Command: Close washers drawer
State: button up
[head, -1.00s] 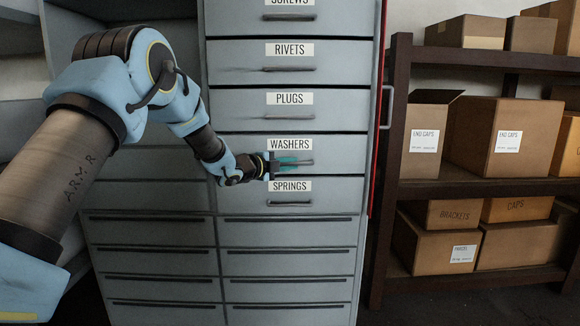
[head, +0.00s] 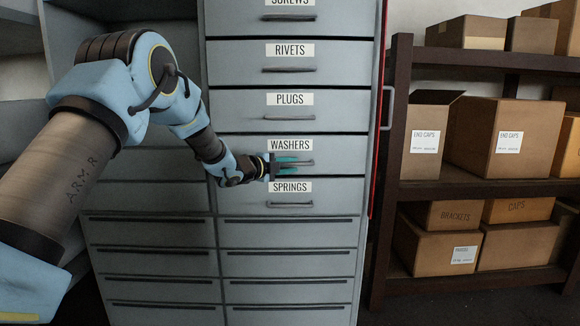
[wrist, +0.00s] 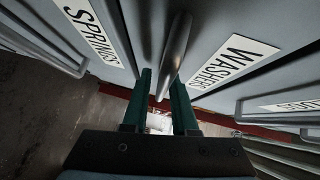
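The washers drawer (head: 340,150) is a grey front with a WASHERS label, in the right column of the cabinet, between the PLUGS and SPRINGS drawers. A dark line runs along its lower edge; how far it stands out is hard to tell. Its bar handle (head: 308,162) also shows in the wrist view (wrist: 175,55). My gripper (head: 290,161) is at this handle, reaching in from the left. In the wrist view its two teal fingers (wrist: 160,95) are apart, one on each side of the handle, with visible gaps. Part of the handle is hidden by the fingers in the head view.
The springs drawer (head: 335,195) is directly below and the plugs drawer (head: 345,108) directly above, both with bar handles. A dark shelf rack (head: 470,187) with cardboard boxes stands to the right. A red edge (head: 376,150) runs down the cabinet's right side.

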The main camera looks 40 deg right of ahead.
jog(key=shift+r, duration=0.35)
jog(key=s+a, duration=0.1)
jog(key=a, duration=0.9)
jog(key=shift+a+r, duration=0.35)
jog(key=shift+r, duration=0.05)
